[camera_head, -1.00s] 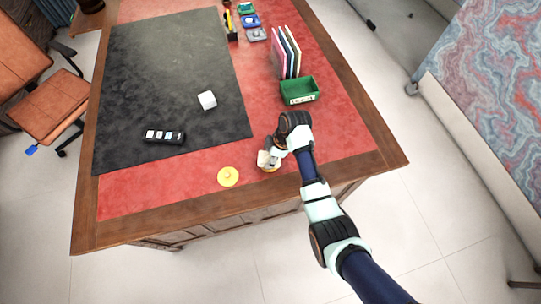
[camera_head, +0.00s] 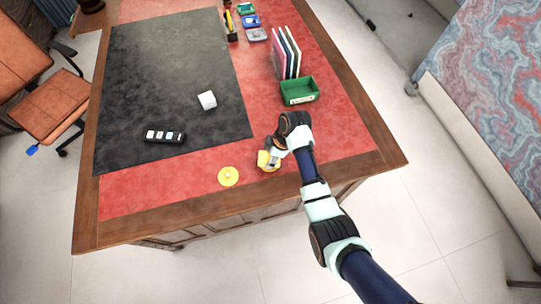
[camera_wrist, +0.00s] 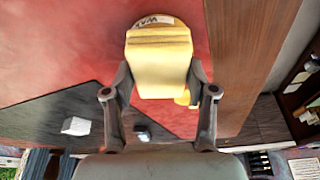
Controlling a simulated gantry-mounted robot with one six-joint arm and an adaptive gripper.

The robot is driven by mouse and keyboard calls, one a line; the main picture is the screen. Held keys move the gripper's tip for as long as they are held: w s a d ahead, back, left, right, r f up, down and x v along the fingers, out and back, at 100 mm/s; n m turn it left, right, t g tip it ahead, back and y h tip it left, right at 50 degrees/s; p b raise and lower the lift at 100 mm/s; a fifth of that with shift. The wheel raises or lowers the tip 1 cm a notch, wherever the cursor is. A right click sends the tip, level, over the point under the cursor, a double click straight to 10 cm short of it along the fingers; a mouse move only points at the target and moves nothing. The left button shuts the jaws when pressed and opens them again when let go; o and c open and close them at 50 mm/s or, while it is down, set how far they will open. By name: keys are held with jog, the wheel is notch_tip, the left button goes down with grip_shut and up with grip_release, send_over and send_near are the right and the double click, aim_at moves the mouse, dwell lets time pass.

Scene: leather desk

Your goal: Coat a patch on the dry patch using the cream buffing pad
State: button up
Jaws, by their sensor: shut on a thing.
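My gripper (camera_wrist: 160,95) is shut on a buffing pad (camera_wrist: 158,62), a block that looks pale yellow now. In the wrist view a round container with a white label, apparently reading WAX (camera_wrist: 153,22), shows just past the pad. The pad seems to be at or over it; contact is hard to tell. In the head view my gripper (camera_head: 277,150) and the yellow pad (camera_head: 266,160) are near the desk's front edge. A flat yellow disc with a knob, like a lid (camera_head: 228,176), lies left of it. I cannot make out a distinct dry patch.
A dark leather mat (camera_head: 130,80) covers the desk's left part. A white block (camera_head: 207,100) and a black labelled case (camera_head: 164,136) lie on it. A green bin (camera_head: 300,92), upright books (camera_head: 286,52) and small trays (camera_head: 250,21) stand behind. Red leather between is clear.

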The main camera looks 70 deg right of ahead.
jog(key=shift+f, duration=0.15)
notch_tip(320, 180, up, 8)
jog(key=p, duration=0.7)
jog(key=shift+f, duration=0.35)
